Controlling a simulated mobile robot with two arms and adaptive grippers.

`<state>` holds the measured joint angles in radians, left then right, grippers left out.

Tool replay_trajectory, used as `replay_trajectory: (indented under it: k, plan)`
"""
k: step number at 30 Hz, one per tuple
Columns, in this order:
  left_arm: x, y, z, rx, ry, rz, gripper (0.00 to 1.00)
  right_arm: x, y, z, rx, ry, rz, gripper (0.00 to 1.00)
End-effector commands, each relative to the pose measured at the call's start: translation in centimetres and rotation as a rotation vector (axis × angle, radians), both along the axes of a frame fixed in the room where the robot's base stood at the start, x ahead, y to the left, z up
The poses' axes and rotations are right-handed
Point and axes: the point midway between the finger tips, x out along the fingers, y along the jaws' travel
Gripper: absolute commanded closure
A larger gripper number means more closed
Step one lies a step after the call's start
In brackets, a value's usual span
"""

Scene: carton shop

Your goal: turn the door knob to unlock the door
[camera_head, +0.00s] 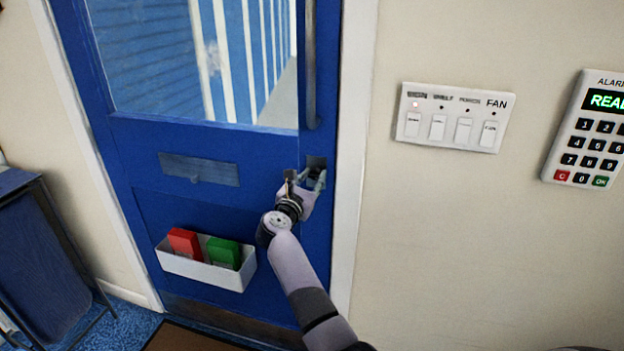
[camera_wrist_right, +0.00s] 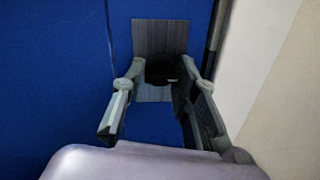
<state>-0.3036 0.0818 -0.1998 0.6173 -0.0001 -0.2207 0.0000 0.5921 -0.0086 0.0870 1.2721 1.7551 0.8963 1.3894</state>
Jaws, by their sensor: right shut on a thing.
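The blue door (camera_head: 240,150) fills the middle of the head view and looks closed in its white frame. The dark door knob (camera_head: 314,174) sits on a grey metal plate near the door's right edge. My right gripper (camera_head: 310,180) is at the plate, shut on the knob. In the right wrist view the dark knob (camera_wrist_right: 162,70) lies between the two fingertips of the right gripper (camera_wrist_right: 170,82), in front of the grey plate (camera_wrist_right: 158,38). The fingers hide part of the knob, and I cannot tell its turn angle. My left gripper is not in view.
A vertical handle bar (camera_head: 311,65) is above the knob. A white tray (camera_head: 205,270) with a red and a green box hangs low on the door. A switch panel (camera_head: 455,118) and an alarm keypad (camera_head: 590,130) are on the right wall. A dark blue bin (camera_head: 45,260) stands left.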

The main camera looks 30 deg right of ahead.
Motion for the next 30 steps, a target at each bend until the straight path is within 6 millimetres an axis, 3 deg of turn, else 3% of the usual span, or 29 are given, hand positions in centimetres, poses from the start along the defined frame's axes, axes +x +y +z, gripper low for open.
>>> replay_trajectory:
  k: [8, 20, 30]
  plan:
    - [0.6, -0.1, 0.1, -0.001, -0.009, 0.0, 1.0, 0.0, 0.0, 0.1, -0.001, -0.001, 0.001, 1.0]
    - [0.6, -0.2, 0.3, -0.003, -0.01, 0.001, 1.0, 0.0, 0.1, 0.1, -0.058, 0.067, 0.002, 1.0]
    - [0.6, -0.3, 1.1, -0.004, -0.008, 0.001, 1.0, 0.0, 0.1, 0.1, -0.236, 0.277, 0.001, 1.0]
